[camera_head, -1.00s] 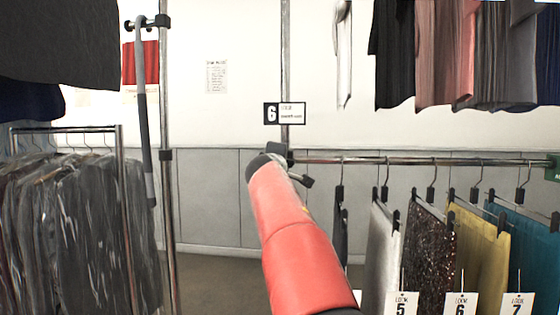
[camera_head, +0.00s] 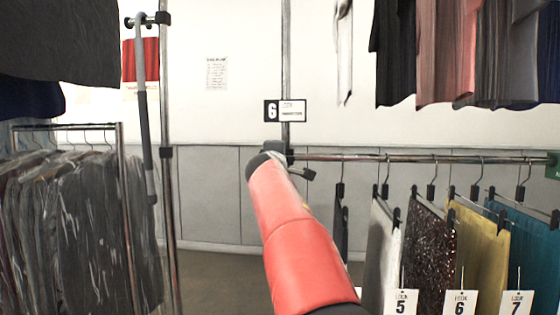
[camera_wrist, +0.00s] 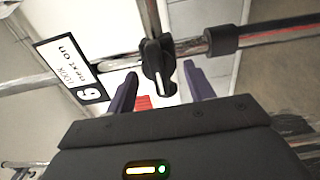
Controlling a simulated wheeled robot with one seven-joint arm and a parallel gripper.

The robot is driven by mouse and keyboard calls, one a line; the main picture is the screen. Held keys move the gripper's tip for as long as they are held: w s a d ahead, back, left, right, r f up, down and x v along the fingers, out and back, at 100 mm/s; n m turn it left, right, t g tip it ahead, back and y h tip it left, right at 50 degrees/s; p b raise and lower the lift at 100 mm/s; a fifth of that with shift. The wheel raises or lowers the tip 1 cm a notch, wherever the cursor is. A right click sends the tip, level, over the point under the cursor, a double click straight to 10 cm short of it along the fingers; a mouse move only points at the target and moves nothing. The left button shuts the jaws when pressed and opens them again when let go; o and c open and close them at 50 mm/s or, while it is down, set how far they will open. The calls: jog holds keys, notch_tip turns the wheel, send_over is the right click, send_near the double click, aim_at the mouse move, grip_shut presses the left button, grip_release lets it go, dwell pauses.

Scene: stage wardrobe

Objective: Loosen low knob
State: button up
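A black clamp with a knob (camera_wrist: 158,56) sits on the chrome post where the horizontal rail meets it, in the wrist view. The knob has a pale stripe down its middle. My gripper (camera_wrist: 160,78) is open, with its two dark fingers on either side of the knob's lower end. A gap shows on both sides, and I see no clear contact. In the head view my red arm reaches up to the same post (camera_head: 286,60). A black part of the clamp (camera_head: 307,174) shows right of my arm's end. My fingers are hidden there.
A "6" sign (camera_head: 284,111) is on the post just above. The rail (camera_head: 400,157) runs right with hung garments and numbered tags. A rack of dark bagged clothes (camera_head: 75,220) stands left. More garments hang overhead at right. The floor left of my arm is clear.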

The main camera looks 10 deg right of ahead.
jog(key=shift+o, duration=0.2)
jog(key=shift+s, duration=0.1)
jog(key=b+v, duration=0.4)
jog(key=v, duration=0.3)
jog(key=shift+s, duration=0.3)
jog(key=s+d+f+m+g+y, duration=0.2)
jog(key=s+d+f+m+g, duration=0.45)
jog(key=s+f, duration=0.7)
jog(key=s+a+f+m+g+y, duration=0.1)
jog(key=s+f+m, duration=0.3)
jog(key=s+f, duration=0.8)
jog(key=s+a+f+m+g+y, duration=0.2)
jog(key=s+f+m+g, duration=0.2)
jog(key=s+f, duration=0.9)
jog(key=shift+s+f+y, duration=0.25)
jog(key=shift+s+y, duration=0.05)
jog(key=shift+s, duration=0.45)
